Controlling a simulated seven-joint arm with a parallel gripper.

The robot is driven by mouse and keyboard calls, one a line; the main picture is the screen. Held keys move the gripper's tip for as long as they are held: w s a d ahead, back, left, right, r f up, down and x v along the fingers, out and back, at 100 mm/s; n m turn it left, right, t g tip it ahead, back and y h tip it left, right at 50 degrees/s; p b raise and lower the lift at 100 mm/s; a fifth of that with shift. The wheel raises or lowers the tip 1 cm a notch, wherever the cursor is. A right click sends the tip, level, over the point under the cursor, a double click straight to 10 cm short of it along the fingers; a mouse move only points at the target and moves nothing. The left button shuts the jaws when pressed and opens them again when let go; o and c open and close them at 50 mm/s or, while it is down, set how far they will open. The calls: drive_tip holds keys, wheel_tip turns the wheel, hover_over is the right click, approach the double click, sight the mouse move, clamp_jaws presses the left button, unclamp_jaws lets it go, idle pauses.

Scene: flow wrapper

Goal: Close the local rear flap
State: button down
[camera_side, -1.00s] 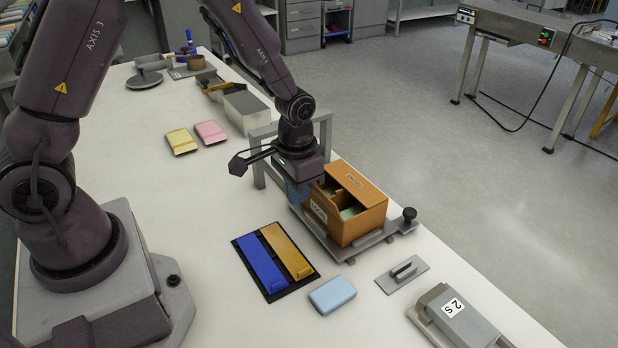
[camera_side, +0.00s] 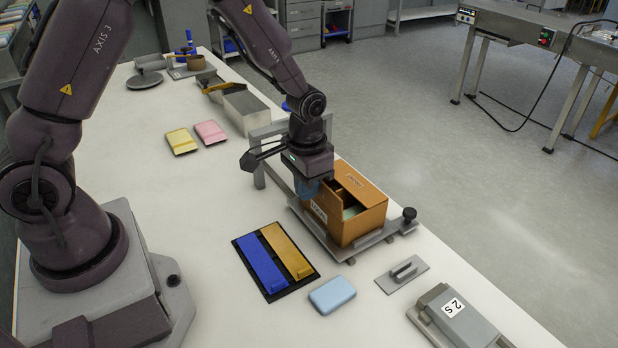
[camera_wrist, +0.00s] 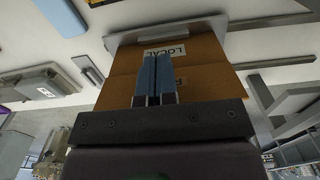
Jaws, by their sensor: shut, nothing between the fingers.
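The orange-brown box (camera_side: 362,222) sits on a grey metal fixture near the table's right edge. Its top is partly open, with pale green contents (camera_side: 351,211) showing inside. A labelled flap (camera_side: 362,186) lies across the box's far right side. My gripper (camera_side: 307,190), with blue fingers, is shut and empty at the box's left end; the rear flap there is mostly hidden behind it. In the wrist view, the shut fingers (camera_wrist: 157,58) reach over the box toward its "LOCAL" label (camera_wrist: 166,50). A second label is partly covered by them. Contact cannot be told.
A grey frame (camera_side: 258,150) stands just behind my gripper. A black tray (camera_side: 275,262) with a blue and an ochre bar lies left of the box. A light blue block (camera_side: 332,295), a grey handled plate (camera_side: 403,274) and a grey device (camera_side: 455,318) lie nearer the camera.

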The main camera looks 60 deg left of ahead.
drive_tip(key=shift+w, duration=1.3)
drive_tip(key=r, duration=0.1)
drive_tip(key=s+r, duration=0.1)
drive_tip(key=r, duration=0.1)
drive_tip(key=shift+r, duration=0.3)
drive_tip(key=w+r, duration=0.3)
drive_tip(key=w, duration=0.1)
drive_tip(key=shift+w+f, duration=0.15)
drive_tip(key=shift+f, duration=1.1)
drive_tip(key=shift+w+f, duration=0.1)
drive_tip(key=shift+f, duration=1.15)
